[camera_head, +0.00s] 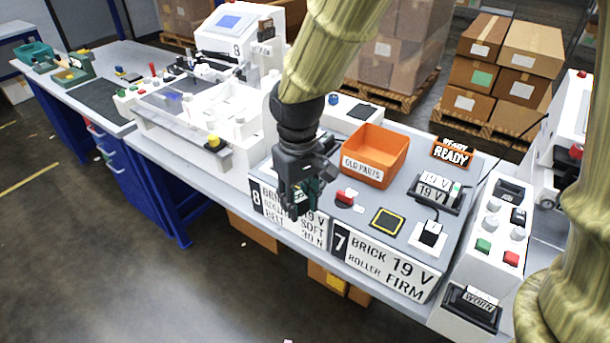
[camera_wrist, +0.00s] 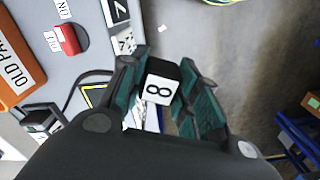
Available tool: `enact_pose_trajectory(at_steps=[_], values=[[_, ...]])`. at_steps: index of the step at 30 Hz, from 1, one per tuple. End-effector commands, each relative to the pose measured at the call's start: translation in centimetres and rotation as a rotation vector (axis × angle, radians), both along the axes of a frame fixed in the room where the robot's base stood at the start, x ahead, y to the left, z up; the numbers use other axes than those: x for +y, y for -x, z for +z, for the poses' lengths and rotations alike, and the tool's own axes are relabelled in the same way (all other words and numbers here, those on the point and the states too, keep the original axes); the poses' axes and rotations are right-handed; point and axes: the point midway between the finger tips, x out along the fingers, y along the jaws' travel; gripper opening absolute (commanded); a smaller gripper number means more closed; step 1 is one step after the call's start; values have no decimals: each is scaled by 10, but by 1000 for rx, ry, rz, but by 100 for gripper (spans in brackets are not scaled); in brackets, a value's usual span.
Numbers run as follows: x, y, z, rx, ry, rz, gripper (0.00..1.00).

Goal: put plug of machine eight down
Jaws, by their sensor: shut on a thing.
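My gripper (camera_head: 300,200) is shut on a black plug (camera_wrist: 160,85) with a white label reading 8. The wrist view shows the plug between the two teal-padded fingers. In the head view the fingers largely hide it. It is held at the front edge of the workbench, in front of the sign marked 8 (camera_head: 313,231). The wrist view shows grey floor beyond the plug. Machine eight (camera_head: 226,40), white with a blue screen and an 8, stands at the back left.
An orange bin labelled OLD PARTS (camera_head: 375,155) stands behind my gripper. A red switch (camera_head: 345,196), a yellow-edged black square (camera_head: 387,222) and a white socket block (camera_head: 428,238) are to its right. The sign marked 7 (camera_head: 385,265) is on the front.

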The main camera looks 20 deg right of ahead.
Motion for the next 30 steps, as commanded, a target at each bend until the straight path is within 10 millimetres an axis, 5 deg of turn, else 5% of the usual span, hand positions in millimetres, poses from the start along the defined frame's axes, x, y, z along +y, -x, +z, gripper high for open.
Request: enact_pose_trajectory(at_steps=[18,30], values=[[-47,-111,-10,0,-1,-3,0],[-59,-138,-14,1,-1,-4,0]])
